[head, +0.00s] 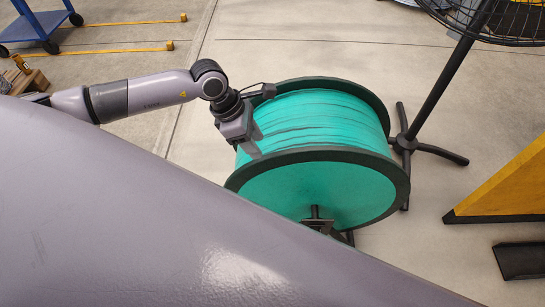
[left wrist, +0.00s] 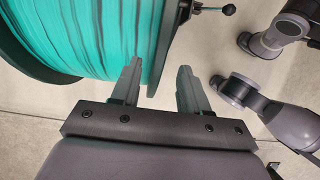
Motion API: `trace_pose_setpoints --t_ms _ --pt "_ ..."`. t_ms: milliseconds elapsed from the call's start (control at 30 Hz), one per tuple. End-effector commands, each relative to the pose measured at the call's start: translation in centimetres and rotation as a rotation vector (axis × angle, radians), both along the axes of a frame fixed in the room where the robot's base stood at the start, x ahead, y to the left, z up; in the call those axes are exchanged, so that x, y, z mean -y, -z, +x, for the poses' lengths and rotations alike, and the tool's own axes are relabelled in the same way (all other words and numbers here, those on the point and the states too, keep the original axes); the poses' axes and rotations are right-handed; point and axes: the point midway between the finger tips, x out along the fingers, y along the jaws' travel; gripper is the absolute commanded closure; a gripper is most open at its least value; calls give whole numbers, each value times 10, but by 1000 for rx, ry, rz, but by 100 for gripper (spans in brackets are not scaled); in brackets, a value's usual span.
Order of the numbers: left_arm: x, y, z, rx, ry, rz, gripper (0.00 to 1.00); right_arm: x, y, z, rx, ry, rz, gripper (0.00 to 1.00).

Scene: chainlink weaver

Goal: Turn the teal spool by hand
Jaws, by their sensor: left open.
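The teal spool (head: 318,117) lies on its side with dark rims at both ends and a hub on its near teal face. My left gripper (head: 240,138) is at the spool's upper left, close to the winding. In the left wrist view, the spool (left wrist: 95,35) fills the upper left. There my left gripper (left wrist: 160,85) is open, and the spool's dark rim runs through the gap between its fingers. Neither finger is clearly pressed on the rim; contact cannot be told. My right gripper is not in view.
A fan on a dark stand (head: 440,90) is close behind the spool on the right. A yellow wedge-shaped panel (head: 510,185) stands at the right. A blue cart (head: 38,22) is at the far left. A black ball-ended handle (left wrist: 228,9) sticks out beside the rim.

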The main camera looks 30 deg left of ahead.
Motion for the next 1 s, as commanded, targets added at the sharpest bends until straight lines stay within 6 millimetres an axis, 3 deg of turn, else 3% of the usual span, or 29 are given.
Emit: trace_pose_setpoints --t_ms 400,767,800,933,1000 --pt "22 54 9 -2 1 -6 55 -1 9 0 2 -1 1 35" --pt "25 62 10 -1 0 -6 55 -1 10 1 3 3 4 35" --pt "25 62 10 -1 0 -6 59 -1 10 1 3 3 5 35" --pt "25 61 10 -1 0 -6 100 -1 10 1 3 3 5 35" --pt "25 61 11 -1 0 -6 100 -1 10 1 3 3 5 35"
